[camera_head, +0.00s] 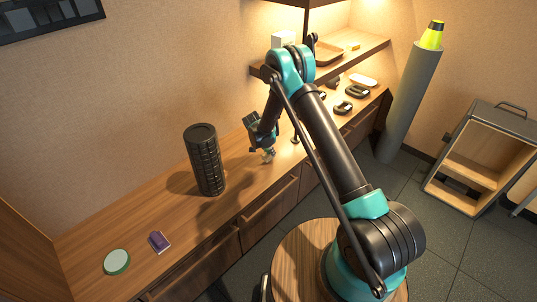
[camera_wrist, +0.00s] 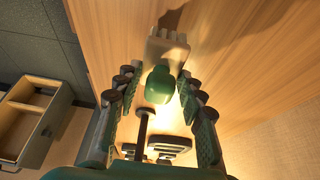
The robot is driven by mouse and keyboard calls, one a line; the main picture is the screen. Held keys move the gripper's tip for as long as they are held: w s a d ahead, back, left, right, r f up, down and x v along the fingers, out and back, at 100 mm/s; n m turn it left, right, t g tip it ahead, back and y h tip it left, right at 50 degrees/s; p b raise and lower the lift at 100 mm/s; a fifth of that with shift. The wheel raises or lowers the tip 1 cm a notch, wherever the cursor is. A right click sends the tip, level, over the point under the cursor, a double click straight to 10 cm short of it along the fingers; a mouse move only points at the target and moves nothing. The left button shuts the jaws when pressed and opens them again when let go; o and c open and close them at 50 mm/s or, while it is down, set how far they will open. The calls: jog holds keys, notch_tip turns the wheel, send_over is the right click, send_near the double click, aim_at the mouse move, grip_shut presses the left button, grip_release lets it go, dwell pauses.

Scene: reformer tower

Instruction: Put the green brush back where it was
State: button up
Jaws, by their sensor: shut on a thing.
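The green brush (camera_wrist: 158,86) has a rounded green body and pale bristles (camera_wrist: 166,46). It is between the fingers of my gripper (camera_wrist: 157,98) in the wrist view, bristles pointing away from my wrist. My gripper (camera_head: 265,150) is shut on it. In the head view the gripper points down over the middle of the wooden counter, and the pale bristles (camera_head: 268,157) show below the fingers, at or just above the counter top; I cannot tell if they touch it. The green body is mostly hidden there by the fingers.
A black ribbed roller (camera_head: 205,163) stands upright left of my gripper. A purple block (camera_head: 159,242) and a green-rimmed round disc (camera_head: 117,262) lie at the counter's left end. Dark handled things (camera_head: 350,98) lie to the right, below a shelf (camera_head: 350,54).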

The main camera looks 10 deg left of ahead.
notch_tip(320, 180, down, 2)
jog(key=o, duration=1)
jog(key=shift+r, duration=0.1)
jog(key=v, duration=1.2)
jog(key=s+d+r+n+y, duration=0.1)
jog(key=s+d+r, duration=0.3)
jog(key=d+r, duration=0.25)
jog(key=s+d+r+n, duration=0.1)
jog(key=s+d+r, duration=0.2)
jog(key=d+r, duration=0.3)
jog(key=s+d+r+n+y, duration=0.1)
jog(key=s+d+r+n, duration=0.1)
jog(key=s+d+r, duration=0.45)
jog(key=s+d+n, duration=0.1)
jog(key=s+d, duration=0.3)
jog(key=s, duration=0.3)
jog(key=s+d+n, duration=0.1)
jog(key=s+d, duration=0.3)
jog(key=s, duration=0.3)
jog(key=s+d+n, duration=0.1)
jog(key=s+d, duration=0.4)
jog(key=s, duration=0.2)
jog(key=shift+f+n+t+y, duration=0.25)
jog(key=shift+n+t+y, duration=0.05)
jog(key=shift+y, duration=0.1)
